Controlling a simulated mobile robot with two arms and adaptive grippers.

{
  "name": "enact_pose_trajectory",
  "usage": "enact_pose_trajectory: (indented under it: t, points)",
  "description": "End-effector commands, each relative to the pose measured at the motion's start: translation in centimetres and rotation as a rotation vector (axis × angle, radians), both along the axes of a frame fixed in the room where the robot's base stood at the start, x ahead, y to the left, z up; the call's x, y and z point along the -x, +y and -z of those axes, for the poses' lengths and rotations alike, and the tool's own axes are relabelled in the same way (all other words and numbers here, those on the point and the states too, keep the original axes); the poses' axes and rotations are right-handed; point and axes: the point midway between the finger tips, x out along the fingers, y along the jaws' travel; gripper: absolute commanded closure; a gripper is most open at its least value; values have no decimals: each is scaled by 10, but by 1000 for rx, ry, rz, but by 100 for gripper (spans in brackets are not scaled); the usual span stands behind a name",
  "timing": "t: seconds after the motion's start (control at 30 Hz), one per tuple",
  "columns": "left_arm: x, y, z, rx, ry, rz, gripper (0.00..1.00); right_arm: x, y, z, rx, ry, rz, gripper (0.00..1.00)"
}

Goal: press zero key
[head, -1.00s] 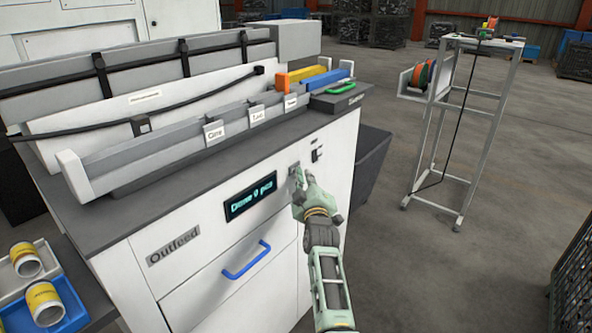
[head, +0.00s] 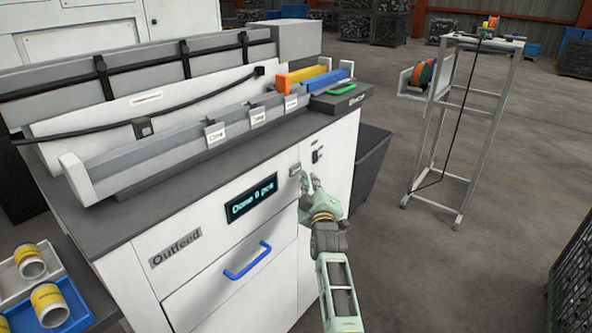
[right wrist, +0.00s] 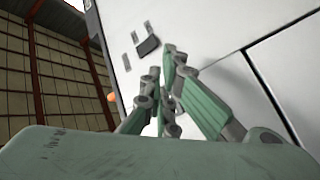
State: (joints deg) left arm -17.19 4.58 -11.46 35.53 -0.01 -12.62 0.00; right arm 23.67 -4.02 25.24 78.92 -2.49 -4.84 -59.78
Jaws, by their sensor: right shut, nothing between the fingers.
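A small grey key (head: 295,170) sits on the white front panel of the outfeed cabinet, right of the display (head: 251,197), which reads "Done 0 pcs". I cannot read a label on the key. My right gripper (head: 308,183) is shut and empty, just right of and below the key, close to the panel. In the right wrist view the shut fingertips (right wrist: 168,55) point at the panel, beside a dark raised key (right wrist: 148,46). A gap to the panel is hard to judge. My left gripper is not in view.
A small switch plate (head: 317,156) is right of the key. A drawer with a blue handle (head: 246,261) lies below the display. Yellow cans (head: 48,305) stand in trays at the lower left. A wheeled frame (head: 465,130) stands right, with open floor between.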

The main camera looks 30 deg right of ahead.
Motion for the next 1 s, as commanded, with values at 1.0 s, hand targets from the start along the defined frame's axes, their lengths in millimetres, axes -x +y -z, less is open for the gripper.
enact_pose_trajectory:
  t: [1.0]
  points:
    - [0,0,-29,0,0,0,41,42,-17,0,0,1,-1,100]
